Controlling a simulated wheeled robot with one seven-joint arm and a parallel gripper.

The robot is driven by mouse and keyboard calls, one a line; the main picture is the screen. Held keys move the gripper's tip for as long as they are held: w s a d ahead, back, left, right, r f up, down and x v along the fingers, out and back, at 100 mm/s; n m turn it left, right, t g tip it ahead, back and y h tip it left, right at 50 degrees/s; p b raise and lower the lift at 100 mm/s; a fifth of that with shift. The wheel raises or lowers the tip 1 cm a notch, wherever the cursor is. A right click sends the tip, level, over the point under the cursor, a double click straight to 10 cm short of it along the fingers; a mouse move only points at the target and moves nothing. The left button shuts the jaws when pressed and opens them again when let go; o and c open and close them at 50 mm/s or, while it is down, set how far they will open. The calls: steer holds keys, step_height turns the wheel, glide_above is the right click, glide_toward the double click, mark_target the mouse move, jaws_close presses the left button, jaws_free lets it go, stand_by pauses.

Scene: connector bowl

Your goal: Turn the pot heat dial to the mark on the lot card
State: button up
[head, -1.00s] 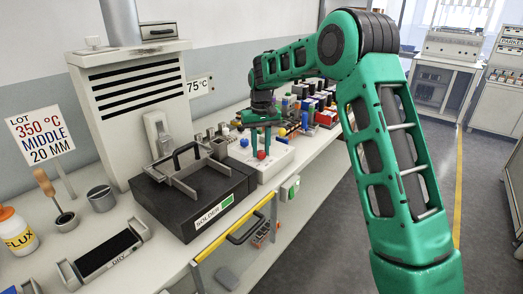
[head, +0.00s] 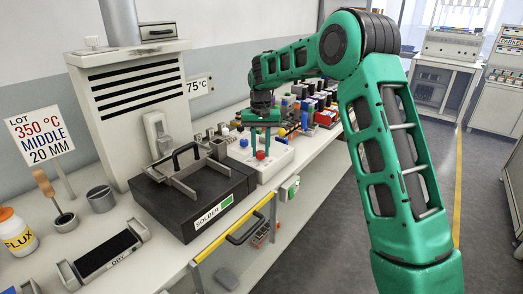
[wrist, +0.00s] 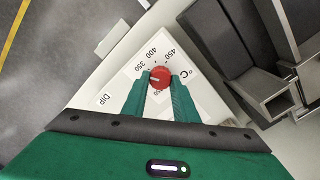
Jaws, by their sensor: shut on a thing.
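In the head view my gripper (head: 262,138) reaches down over the dial (head: 261,155). Part of the scale is hidden by the fingers.
The dark solder pot (head: 203,226) stands beside the dial panel (head: 275,165). Blue, yellow and other coloured pieces (head: 300,110) crowd the bench behind. A flux bottle (head: 16,233) and a dry tray (head: 108,256) are at the left. The floor at right is clear.

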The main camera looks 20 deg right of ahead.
mark_target(261, 152)
steer(key=o, duration=0.9)
steer(key=shift+w+r, duration=0.1)
steer(key=shift+w, duration=0.05)
steer(key=shift+o, duration=0.8)
step_height(261, 152, up, 11)
steer(key=shift+f, duration=0.2)
